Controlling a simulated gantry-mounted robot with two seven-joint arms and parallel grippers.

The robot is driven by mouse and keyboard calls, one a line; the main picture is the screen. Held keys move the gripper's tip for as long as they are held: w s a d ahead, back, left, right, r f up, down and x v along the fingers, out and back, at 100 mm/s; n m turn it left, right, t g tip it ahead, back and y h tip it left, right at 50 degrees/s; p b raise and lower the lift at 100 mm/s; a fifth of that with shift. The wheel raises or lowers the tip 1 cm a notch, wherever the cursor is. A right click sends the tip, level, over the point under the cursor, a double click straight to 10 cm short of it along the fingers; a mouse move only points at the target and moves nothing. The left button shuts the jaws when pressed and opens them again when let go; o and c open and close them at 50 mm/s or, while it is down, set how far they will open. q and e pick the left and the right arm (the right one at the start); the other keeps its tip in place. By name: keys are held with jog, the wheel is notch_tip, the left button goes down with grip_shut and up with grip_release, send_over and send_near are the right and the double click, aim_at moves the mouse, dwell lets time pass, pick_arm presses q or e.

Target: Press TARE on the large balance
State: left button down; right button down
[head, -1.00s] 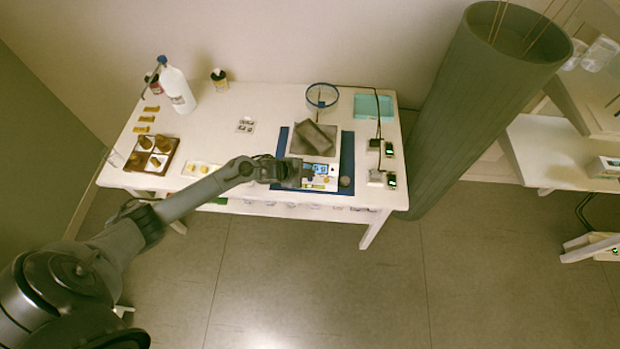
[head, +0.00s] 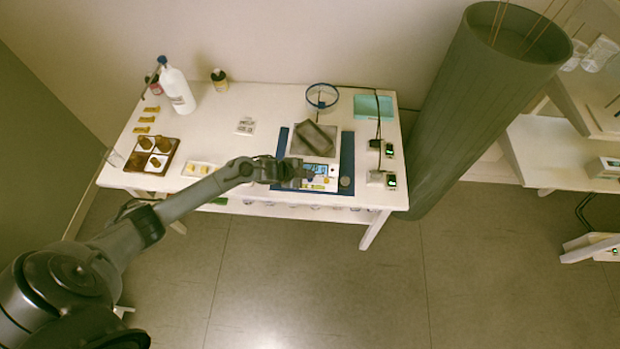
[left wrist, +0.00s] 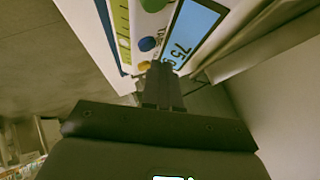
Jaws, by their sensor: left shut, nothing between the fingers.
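The large balance (head: 333,186) is a white instrument on a blue mat near the table's front edge. A grey block (head: 314,139) sits tilted on its pan. Its lit blue display shows in the left wrist view (left wrist: 193,34), with dark digits partly hidden. Beside the display are a blue button (left wrist: 147,44) and an orange-yellow button (left wrist: 144,66); no label is legible. My left gripper (head: 312,174) is shut and empty at the balance's front panel. In the left wrist view its fingertips (left wrist: 163,68) are close by the orange-yellow button; I cannot tell whether they touch it.
A brown tray (head: 172,160) with dark pieces and a white bottle (head: 178,92) stand at left. A blue-rimmed round dish (head: 322,97) and a teal tray (head: 374,107) are behind. Small devices with green displays (head: 390,180) stand at right, near a large grey-green column (head: 475,110).

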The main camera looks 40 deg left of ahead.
pick_arm(q)
jog(key=shift+f+b, duration=0.5)
jog(key=shift+f, duration=0.3)
dwell(1.3)
jog(key=shift+r, duration=0.15)
jog(key=shift+r+p, duration=0.65)
jog(key=shift+p, duration=0.25)
notch_tip(320, 180, up, 5)
jog(key=p, duration=0.4)
jog(key=shift+p, duration=0.4)
dwell(0.5)
